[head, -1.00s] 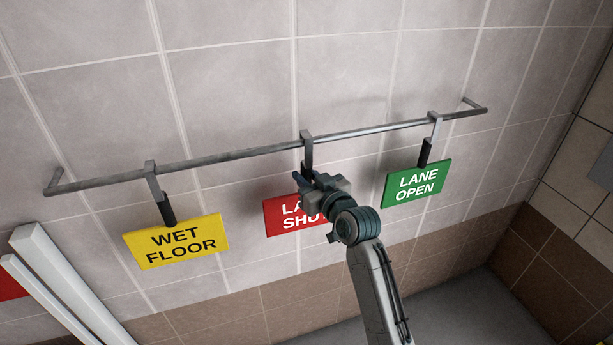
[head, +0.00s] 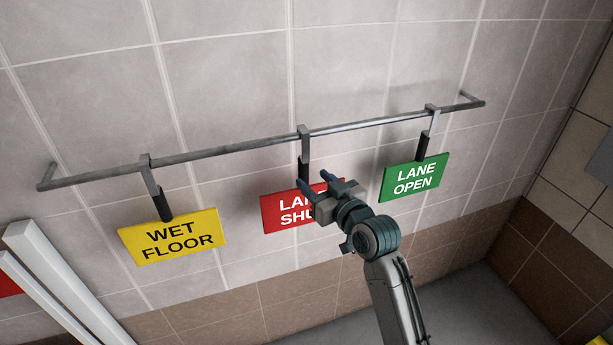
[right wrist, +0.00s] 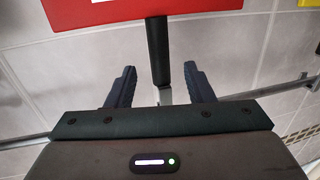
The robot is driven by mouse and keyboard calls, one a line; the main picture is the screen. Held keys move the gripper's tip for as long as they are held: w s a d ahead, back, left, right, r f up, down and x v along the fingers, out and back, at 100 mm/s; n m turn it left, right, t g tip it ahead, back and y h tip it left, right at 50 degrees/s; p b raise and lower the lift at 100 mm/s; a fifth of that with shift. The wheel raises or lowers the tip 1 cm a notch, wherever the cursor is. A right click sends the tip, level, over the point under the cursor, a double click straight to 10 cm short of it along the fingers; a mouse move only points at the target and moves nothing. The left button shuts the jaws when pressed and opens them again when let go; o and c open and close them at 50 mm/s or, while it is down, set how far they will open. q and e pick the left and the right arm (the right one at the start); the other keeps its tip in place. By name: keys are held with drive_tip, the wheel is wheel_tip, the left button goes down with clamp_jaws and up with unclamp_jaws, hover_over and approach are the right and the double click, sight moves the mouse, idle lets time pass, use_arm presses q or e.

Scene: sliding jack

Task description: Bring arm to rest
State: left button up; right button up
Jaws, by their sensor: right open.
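My right gripper (head: 319,186) is open and empty in front of the red LANE SHUT sign (head: 283,212), covering part of its lettering. The sign hangs by a hook with a black grip (head: 304,171) from the metal rail (head: 252,151). In the right wrist view my right gripper's fingers (right wrist: 160,87) are spread, with the sign's black grip (right wrist: 158,52) showing between and beyond them and the red sign (right wrist: 115,12) at the top. The fingers look apart from the grip. My left gripper is not in view.
A yellow WET FLOOR sign (head: 172,237) hangs on the rail at the left. A green LANE OPEN sign (head: 414,178) hangs at the right. White posts (head: 60,282) stand at the lower left. The space at the lower middle is free.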

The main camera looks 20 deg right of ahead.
drive_tip(key=v, duration=0.5)
drive_tip(key=w+d+f+m+g+h, duration=0.1)
drive_tip(key=d+f+g, duration=0.1)
drive_tip(key=f, duration=1)
drive_tip(key=w+d+f+m+g+h, duration=0.1)
drive_tip(key=w+d+f+g, duration=0.1)
drive_tip(key=f, duration=1)
drive_tip(key=s+d+f+g+h, duration=0.15)
drive_tip(key=s+f, duration=0.35)
drive_tip(key=f, duration=0.7)
drive_tip(key=s+d+f+g, duration=0.1)
drive_tip(key=s+f+g, duration=0.3)
drive_tip(key=f, duration=0.8)
drive_tip(key=s+d+f+g+h, duration=0.1)
drive_tip(key=s+d+f+g, duration=0.15)
drive_tip(key=s+f, duration=1.55)
drive_tip(key=s+f+g, duration=0.1)
drive_tip(key=s+f, duration=0.2)
drive_tip(key=s, duration=0.8)
drive_tip(key=s+f+g, duration=0.2)
drive_tip(key=s+f, duration=0.2)
drive_tip(key=s, duration=0.8)
drive_tip(key=shift+d+f+g+b, duration=0.2)
drive_tip(key=shift+f+g+b, duration=0.1)
drive_tip(key=shift+f+b, duration=0.05)
drive_tip(key=shift+m+h, duration=0.3)
drive_tip(key=shift+h, duration=0.05)
